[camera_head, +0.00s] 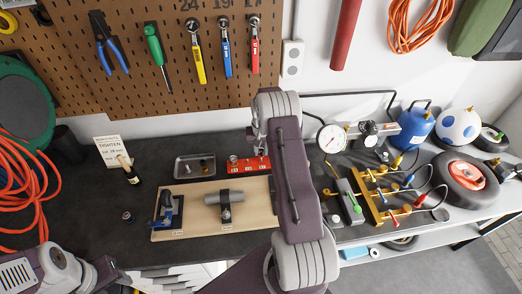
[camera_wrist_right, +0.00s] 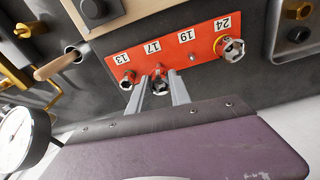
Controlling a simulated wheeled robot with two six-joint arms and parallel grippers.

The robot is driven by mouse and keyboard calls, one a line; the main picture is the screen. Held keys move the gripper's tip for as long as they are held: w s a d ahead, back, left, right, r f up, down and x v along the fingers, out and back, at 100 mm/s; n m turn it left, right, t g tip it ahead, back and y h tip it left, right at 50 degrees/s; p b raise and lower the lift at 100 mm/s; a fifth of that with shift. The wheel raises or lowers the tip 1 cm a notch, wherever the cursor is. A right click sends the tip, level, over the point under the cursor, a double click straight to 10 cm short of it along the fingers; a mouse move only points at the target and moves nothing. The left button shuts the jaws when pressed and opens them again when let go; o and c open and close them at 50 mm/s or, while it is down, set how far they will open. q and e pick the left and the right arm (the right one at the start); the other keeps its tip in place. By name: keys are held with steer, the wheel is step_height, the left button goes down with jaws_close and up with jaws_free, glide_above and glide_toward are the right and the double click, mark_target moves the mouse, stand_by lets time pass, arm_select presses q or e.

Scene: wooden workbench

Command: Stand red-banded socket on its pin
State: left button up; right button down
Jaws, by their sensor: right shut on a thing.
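The red rail (camera_wrist_right: 175,52) has places marked 13, 17, 19 and 24. It also shows in the head view (camera_head: 236,166), partly behind my right arm. My right gripper (camera_wrist_right: 160,88) is shut on a metal socket (camera_wrist_right: 159,86), in front of the 17 mark. I take this as the red-banded socket, but its band is hidden or too small to make out. The socket is upright or nearly so over that place; I cannot tell whether it touches the rail. In the head view my right gripper (camera_head: 260,150) is small, just above the rail. My left gripper's fingers do not show.
Other sockets stand at 13 (camera_wrist_right: 127,80) and, yellow-banded, at 24 (camera_wrist_right: 231,49). The 19 pin (camera_wrist_right: 193,58) is bare. A metal tray (camera_head: 195,177) is left of the rail, a wooden board (camera_head: 186,228) in front. A gauge manifold (camera_head: 385,200) stands right.

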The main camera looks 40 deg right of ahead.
mark_target(261, 158)
steer(key=shift+d, duration=0.1)
steer(key=shift+a, duration=0.2)
stand_by(0.4)
steer(key=shift+f, duration=0.15)
steer(key=shift+d+f+b, duration=0.1)
steer(key=shift+f+b, duration=0.5)
steer(key=shift+f, duration=0.1)
steer(key=shift+f, duration=0.15)
steer(key=shift+f+b, duration=0.45)
steer(key=shift+f, duration=0.05)
steer(key=shift+f, duration=0.3)
steer(key=c, duration=1.1)
jaws_free()
